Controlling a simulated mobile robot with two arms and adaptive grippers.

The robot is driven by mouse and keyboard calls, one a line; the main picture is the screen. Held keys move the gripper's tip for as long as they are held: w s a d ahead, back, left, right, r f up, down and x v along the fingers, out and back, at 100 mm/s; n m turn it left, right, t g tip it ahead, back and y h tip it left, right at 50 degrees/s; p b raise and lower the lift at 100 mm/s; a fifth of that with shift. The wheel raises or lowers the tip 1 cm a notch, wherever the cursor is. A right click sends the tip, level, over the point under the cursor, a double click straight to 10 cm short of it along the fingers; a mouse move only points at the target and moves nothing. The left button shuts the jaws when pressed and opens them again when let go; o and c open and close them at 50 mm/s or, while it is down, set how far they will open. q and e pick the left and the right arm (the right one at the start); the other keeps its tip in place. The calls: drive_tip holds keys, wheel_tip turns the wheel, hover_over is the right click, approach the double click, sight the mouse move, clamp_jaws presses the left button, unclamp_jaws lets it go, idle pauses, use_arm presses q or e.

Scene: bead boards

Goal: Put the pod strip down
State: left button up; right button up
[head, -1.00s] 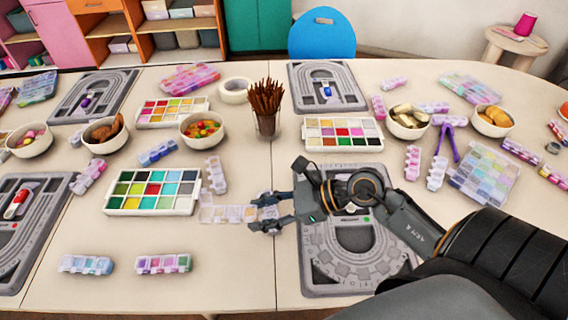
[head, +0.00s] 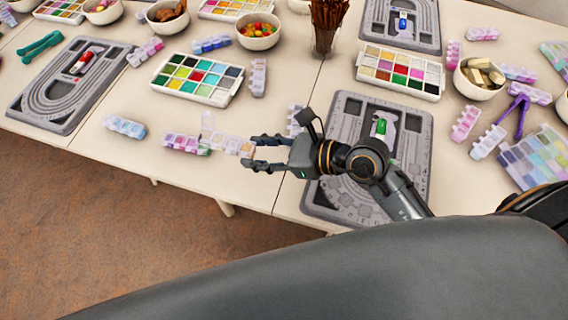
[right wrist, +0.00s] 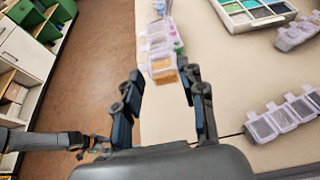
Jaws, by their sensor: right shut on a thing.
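My right gripper (head: 254,152) is shut on the end of a pod strip (head: 226,142) with clear pods, out over the table near its front edge. In the right wrist view the fingers (right wrist: 162,97) close in beside the strip's end pod (right wrist: 163,70), which has an orange-yellow filling. The strip points away from the gripper. In the head view it lies close beside or overlaps a pink and purple pod strip (head: 181,143); I cannot tell if they touch, or if the held strip rests on the table. My left gripper (right wrist: 95,144) seems to show small and dark in the right wrist view.
A grey bead board (head: 330,195) lies under my right forearm. A blue-white pod strip (head: 124,127) lies to the left, a paint-like bead tray (head: 198,80) behind. Another strip (head: 296,121) is just behind the gripper. The table's front edge is close, with brown floor beyond.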

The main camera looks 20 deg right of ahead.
drive_tip(key=b, duration=0.1)
hover_over(286, 172)
drive_tip(key=f, duration=0.5)
drive_tip(key=shift+a+f, duration=0.25)
drive_tip(key=shift+a, duration=0.1)
drive_tip(key=f, duration=0.1)
drive_tip(key=d+f, duration=0.1)
drive_tip(key=f, duration=0.1)
drive_tip(key=shift+a+f, duration=0.1)
drive_tip(key=shift+f, duration=0.35)
drive_tip(key=shift+f+b, duration=0.1)
drive_tip(key=shift+b, duration=0.25)
drive_tip(key=o, duration=1.1)
